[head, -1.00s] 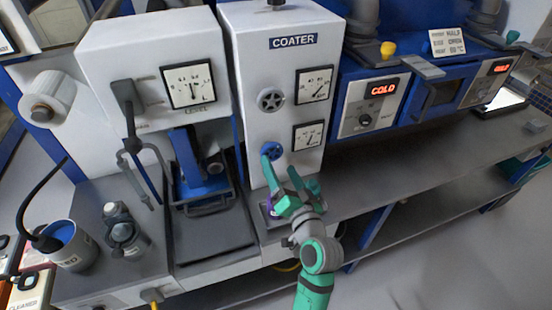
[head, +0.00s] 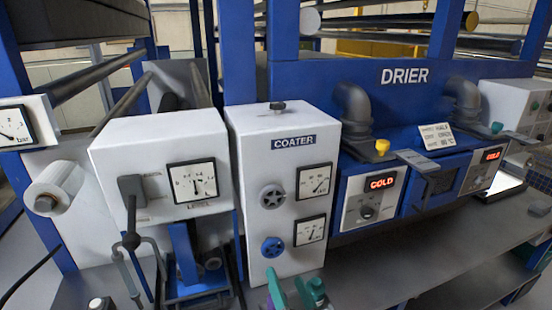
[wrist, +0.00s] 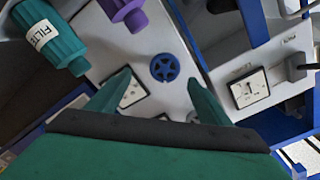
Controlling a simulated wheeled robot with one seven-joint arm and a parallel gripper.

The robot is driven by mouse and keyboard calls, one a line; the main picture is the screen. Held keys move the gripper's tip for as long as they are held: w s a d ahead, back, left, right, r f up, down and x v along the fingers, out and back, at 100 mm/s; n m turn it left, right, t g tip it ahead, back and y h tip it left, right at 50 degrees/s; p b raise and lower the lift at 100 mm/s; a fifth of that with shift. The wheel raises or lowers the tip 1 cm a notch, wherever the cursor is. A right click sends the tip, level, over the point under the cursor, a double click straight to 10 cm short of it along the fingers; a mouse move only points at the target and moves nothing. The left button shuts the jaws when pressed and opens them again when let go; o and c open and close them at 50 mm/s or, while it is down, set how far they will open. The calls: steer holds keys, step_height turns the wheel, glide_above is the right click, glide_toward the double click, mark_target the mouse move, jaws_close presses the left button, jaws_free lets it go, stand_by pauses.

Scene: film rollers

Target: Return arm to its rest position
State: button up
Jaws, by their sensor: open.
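My gripper (head: 292,288) shows at the bottom edge of the head view, in front of the white COATER cabinet (head: 256,180). Its green fingers are apart, with nothing between them; most of my arm is out of frame. In the wrist view my gripper (wrist: 160,86) has both fingers spread, pointing toward the cabinet face. The blue hand knob (head: 272,247) on the cabinet is just above my gripper in the head view. The knob (wrist: 163,67) lies beyond and between the fingertips in the wrist view, apart from them.
A teal cylinder labelled FILTE… (wrist: 60,48) and a purple part (wrist: 125,12) are at the wrist view's upper left. The level unit (head: 158,165) with its lever stands left of the cabinet. The DRIER (head: 420,130) is to the right, above a grey bench (head: 430,250).

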steer(key=s+f+g+h, duration=0.1)
steer(key=s+f+h, duration=0.4)
steer(key=s+f, duration=1.15)
steer(key=s+a+n, duration=0.2)
steer(key=s, duration=0.8)
steer(key=s+a+r+n, duration=0.1)
steer(key=s+n, duration=0.1)
steer(key=s, duration=0.9)
steer(key=shift+a+r+n+g, duration=0.25)
steer(key=shift+a+n+g, duration=0.05)
steer(key=shift+a+n, duration=0.1)
steer(key=shift+w, duration=0.1)
